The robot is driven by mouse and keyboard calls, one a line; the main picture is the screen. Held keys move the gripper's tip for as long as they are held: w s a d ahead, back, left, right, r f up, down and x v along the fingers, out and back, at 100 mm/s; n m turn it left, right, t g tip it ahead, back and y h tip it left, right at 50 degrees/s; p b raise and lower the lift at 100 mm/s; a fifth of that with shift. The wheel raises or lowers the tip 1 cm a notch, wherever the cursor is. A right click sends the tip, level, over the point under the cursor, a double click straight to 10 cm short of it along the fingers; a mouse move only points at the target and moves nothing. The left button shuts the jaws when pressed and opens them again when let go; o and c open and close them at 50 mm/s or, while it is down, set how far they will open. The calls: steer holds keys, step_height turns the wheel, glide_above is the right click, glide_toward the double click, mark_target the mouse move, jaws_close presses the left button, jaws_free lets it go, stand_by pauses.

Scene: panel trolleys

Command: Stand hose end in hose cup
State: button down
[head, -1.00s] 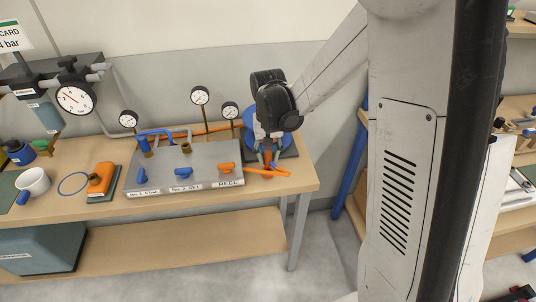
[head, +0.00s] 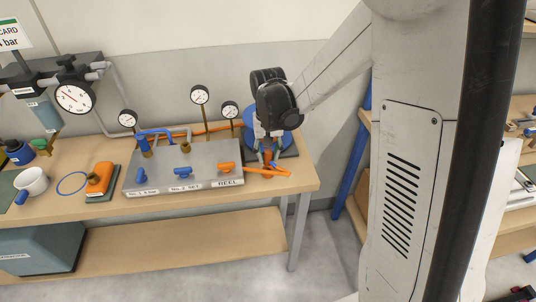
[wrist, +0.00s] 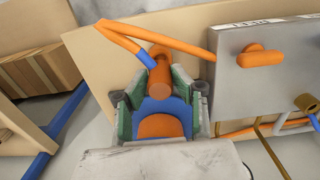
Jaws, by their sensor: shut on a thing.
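My gripper (wrist: 160,98) points down at the right end of the bench, beside the blue reel (head: 290,143). Its green-padded fingers are shut around an orange, rounded piece, which I take to be the hose end (wrist: 160,73). A bent orange hose (wrist: 170,36) with a blue section (wrist: 145,66) lies right by it. In the head view the gripper (head: 267,155) covers most of the held piece. In the wrist view blue and orange reel parts show between the fingers. I cannot pick out the hose cup.
A grey valve panel (head: 205,160) with orange and blue handles stands just left of the gripper. Gauges rise behind it. A blue ring (head: 72,183), an orange box-like device (head: 100,178) and a white mug (head: 33,180) are further left. The bench (head: 240,200) has bare wood in front.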

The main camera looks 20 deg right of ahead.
steer(key=shift+f+b, duration=1.3)
steer(key=shift+f, duration=0.1)
steer(key=c, duration=1.4)
jaws_free()
steer(key=shift+r, duration=0.1)
steer(key=shift+o, duration=0.2)
steer(key=shift+r+p, duration=2.35)
steer(key=shift+r, duration=1.65)
steer(key=shift+s+r, duration=0.15)
steer(key=shift+r, duration=0.1)
steer(key=s+r+n+t+b, duration=0.1)
steer(key=s+r+t, duration=0.2)
steer(key=s, duration=0.7)
steer(key=s+r+t+b, duration=0.1)
steer(key=s+r+t, duration=0.3)
steer(key=s+r, duration=0.3)
steer(key=s, duration=0.3)
steer(key=shift+r+n, duration=0.4)
